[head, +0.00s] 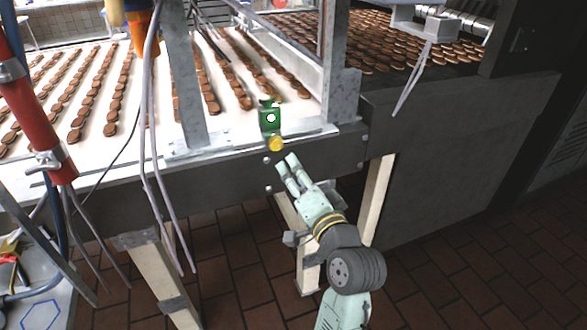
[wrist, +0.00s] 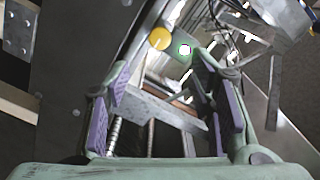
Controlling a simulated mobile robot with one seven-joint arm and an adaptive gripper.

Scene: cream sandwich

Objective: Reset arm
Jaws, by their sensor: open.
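My gripper (head: 284,168) is in front of the dark side rail of the conveyor, just below a small green box (head: 269,120). The box has a white round spot and a yellow knob (head: 276,143) at its lower end. In the wrist view my gripper (wrist: 163,78) has its purple-padded fingers spread apart with nothing held between them. The yellow knob (wrist: 160,38) and the green box (wrist: 176,35) show beyond the fingertips there. The fingers appear apart from the knob.
The white conveyor (head: 95,105) carries rows of brown cookies behind the rail. A grey metal post (head: 187,90) stands left of the box. Hanging cables (head: 155,150) and a red cylinder (head: 35,100) are at the left. The brick floor (head: 440,270) at lower right is clear.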

